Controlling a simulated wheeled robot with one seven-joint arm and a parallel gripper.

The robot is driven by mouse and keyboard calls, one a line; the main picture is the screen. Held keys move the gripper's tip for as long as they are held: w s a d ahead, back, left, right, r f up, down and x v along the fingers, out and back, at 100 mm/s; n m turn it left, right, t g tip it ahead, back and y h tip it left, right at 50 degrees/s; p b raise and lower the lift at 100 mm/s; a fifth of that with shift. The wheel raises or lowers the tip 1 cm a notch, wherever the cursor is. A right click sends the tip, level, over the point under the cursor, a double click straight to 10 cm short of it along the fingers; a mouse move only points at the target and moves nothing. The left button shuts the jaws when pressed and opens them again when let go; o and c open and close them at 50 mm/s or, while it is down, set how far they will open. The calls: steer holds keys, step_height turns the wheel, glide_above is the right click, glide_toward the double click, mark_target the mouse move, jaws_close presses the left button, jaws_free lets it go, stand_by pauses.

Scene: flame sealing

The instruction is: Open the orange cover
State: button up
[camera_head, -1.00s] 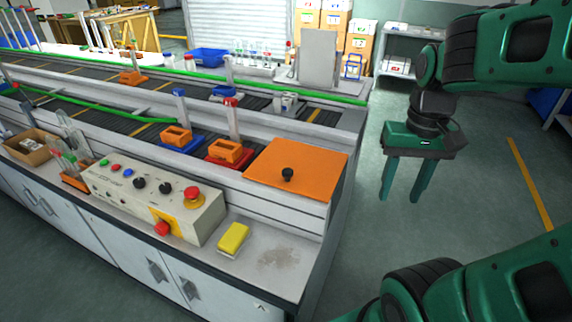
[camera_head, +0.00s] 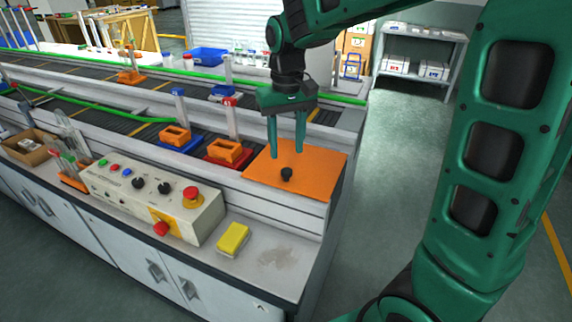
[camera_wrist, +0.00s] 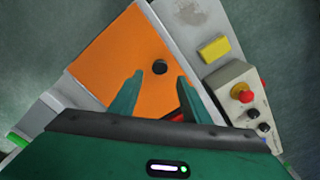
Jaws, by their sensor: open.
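The orange cover (camera_head: 318,178) is a flat square panel lying shut on the right end of the conveyor bench. A black round knob (camera_head: 287,174) stands on it, towards its front edge. My gripper (camera_head: 286,156) points down over the cover, open and empty, with its fingertips near the knob in the head view. In the wrist view the cover (camera_wrist: 113,58) fills the upper left. The knob (camera_wrist: 160,67) shows there just beyond the gap between my two fingertips (camera_wrist: 160,74). I cannot tell the exact height of the fingertips above the knob. What lies under the cover is hidden.
A control box (camera_head: 150,203) with a red emergency button (camera_head: 192,196) stands left of the cover's front. A yellow block (camera_head: 232,238) lies on the bench ledge. Red (camera_head: 229,156) and blue (camera_head: 178,146) carriers with orange blocks sit just left of the cover.

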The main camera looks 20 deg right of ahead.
mark_target(286, 170)
step_height(286, 170, down, 7)
steer(key=shift+r, duration=0.2)
jaws_close()
steer(key=shift+d, duration=0.2)
steer(key=shift+a+r, duration=0.15)
steer(key=shift+a, duration=0.05)
